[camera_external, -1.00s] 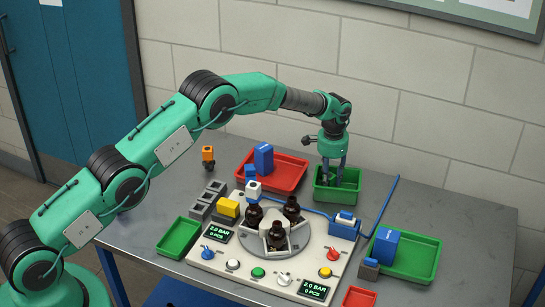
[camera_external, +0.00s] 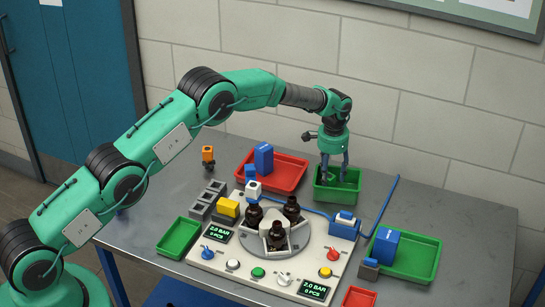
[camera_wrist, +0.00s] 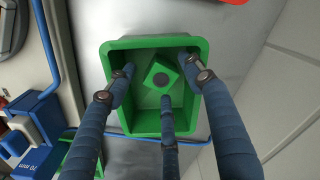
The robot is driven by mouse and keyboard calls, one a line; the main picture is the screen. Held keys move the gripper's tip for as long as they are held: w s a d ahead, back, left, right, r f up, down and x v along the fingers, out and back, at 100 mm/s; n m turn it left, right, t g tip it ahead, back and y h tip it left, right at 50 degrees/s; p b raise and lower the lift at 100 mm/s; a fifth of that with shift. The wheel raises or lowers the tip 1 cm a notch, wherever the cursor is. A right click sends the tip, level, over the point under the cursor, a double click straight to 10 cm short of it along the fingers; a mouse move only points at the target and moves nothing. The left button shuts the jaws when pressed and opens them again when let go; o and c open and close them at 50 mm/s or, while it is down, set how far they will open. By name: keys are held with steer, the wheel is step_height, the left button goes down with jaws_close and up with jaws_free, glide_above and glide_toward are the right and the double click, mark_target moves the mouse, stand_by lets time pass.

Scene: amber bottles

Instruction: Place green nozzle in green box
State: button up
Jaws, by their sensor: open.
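The green nozzle, a small green block with a dark round centre (camera_wrist: 161,79), lies inside the green box (camera_wrist: 150,43) in the wrist view, turned at an angle to the walls. In the external view the green box (camera_external: 338,199) stands at the back of the table, and the nozzle cannot be made out there. My gripper (camera_external: 333,176) is over this box, pointing down. In the wrist view the three fingers of my gripper (camera_wrist: 158,77) are spread apart around the nozzle, with nothing held between them.
A red tray (camera_external: 285,178) with a blue block (camera_external: 263,158) stands left of the box. A machine panel (camera_external: 225,265) with dark bottles (camera_external: 291,209) is in front. Other green trays stand at left (camera_external: 179,238) and right (camera_external: 415,258). A blue hose (camera_external: 384,207) runs close by.

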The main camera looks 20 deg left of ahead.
mark_target(329, 176)
step_height(329, 176, up, 10)
steer(key=shift+r+p, duration=0.2)
steer(key=shift+p, duration=0.2)
stand_by(0.4)
steer(key=shift+r, duration=0.15)
